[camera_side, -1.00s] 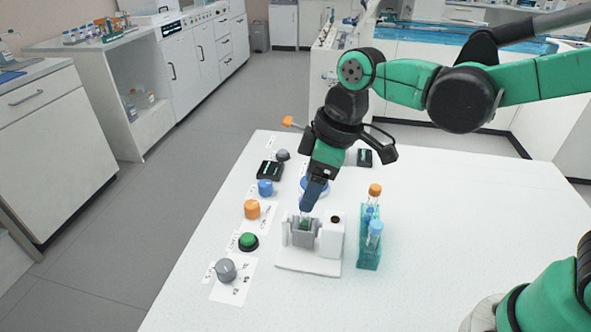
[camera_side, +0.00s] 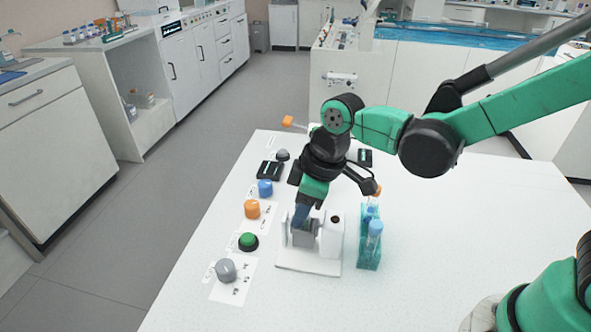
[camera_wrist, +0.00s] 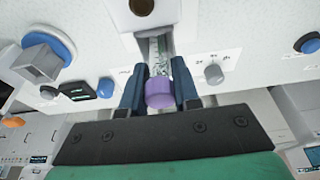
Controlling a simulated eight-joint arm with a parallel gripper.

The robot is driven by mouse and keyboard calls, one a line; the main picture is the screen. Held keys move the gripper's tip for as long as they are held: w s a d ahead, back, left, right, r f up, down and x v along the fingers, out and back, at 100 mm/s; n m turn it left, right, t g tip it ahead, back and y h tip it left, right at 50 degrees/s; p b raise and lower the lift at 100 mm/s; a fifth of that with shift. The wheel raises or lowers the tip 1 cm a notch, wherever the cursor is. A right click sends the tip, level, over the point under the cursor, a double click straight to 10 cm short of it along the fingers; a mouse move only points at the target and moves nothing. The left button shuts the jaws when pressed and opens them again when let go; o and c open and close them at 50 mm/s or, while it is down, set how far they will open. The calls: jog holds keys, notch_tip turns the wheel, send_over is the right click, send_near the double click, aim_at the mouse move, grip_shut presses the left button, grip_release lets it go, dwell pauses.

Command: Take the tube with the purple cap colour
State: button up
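The tube with the purple cap (camera_wrist: 159,94) shows in the wrist view, lying between the two blue fingers of my gripper (camera_wrist: 160,75). Its clear body runs up the picture into the slot of the white holder (camera_wrist: 192,22). The fingers flank the cap closely on both sides; whether they press on it cannot be told. In the side view my gripper (camera_side: 300,217) reaches down at the grey block on the white holder (camera_side: 309,265). The purple cap is hidden there.
Grey (camera_side: 225,270), green (camera_side: 248,242), orange (camera_side: 252,209) and blue (camera_side: 265,188) knobs line the left side. The table's front right is clear.

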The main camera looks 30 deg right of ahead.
grip_shut()
notch_tip(320, 180, up, 20)
dwell(0.7)
